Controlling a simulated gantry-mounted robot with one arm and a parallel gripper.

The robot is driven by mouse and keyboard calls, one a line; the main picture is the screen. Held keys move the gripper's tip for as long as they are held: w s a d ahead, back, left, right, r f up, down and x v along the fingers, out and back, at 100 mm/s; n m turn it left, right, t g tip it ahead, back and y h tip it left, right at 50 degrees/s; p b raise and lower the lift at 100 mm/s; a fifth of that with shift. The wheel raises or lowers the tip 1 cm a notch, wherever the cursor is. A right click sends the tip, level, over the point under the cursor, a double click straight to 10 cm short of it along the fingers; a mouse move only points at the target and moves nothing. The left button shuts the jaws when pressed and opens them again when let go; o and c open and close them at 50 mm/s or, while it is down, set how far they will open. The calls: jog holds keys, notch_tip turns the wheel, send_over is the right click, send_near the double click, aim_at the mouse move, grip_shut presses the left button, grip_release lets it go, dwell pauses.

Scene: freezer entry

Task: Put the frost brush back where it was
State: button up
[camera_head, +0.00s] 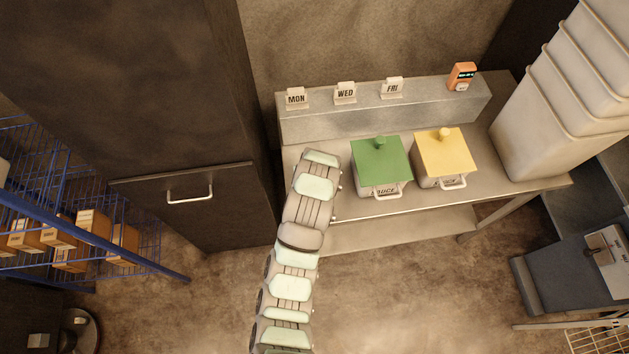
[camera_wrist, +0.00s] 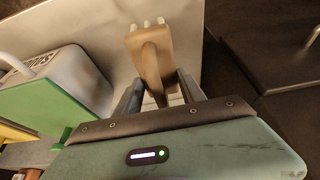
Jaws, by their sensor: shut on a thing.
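The frost brush (camera_wrist: 150,52) has a tan wooden body and pale bristle tufts at its far end. It shows in the wrist view, upright in the picture. My gripper (camera_wrist: 160,90) is shut on its handle, with one finger on each side. In the head view my arm reaches over the left end of the steel bench (camera_head: 355,209). The brush and my fingers are hidden there by the arm. I cannot tell whether the brush touches the bench.
A green-lidded bin (camera_head: 380,160) stands just right of my arm, with a yellow-lidded bin (camera_head: 444,157) beside it. MON (camera_head: 296,98), WED (camera_head: 345,93) and FRI (camera_head: 392,88) cards and an orange device (camera_head: 461,77) stand on the back ledge. A dark cabinet (camera_head: 190,205) is left.

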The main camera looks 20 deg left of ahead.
jog(key=shift+f+p, duration=0.3)
jog(key=shift+f, duration=1.65)
jog(key=o, duration=1.5)
jog(key=shift+c, duration=0.2)
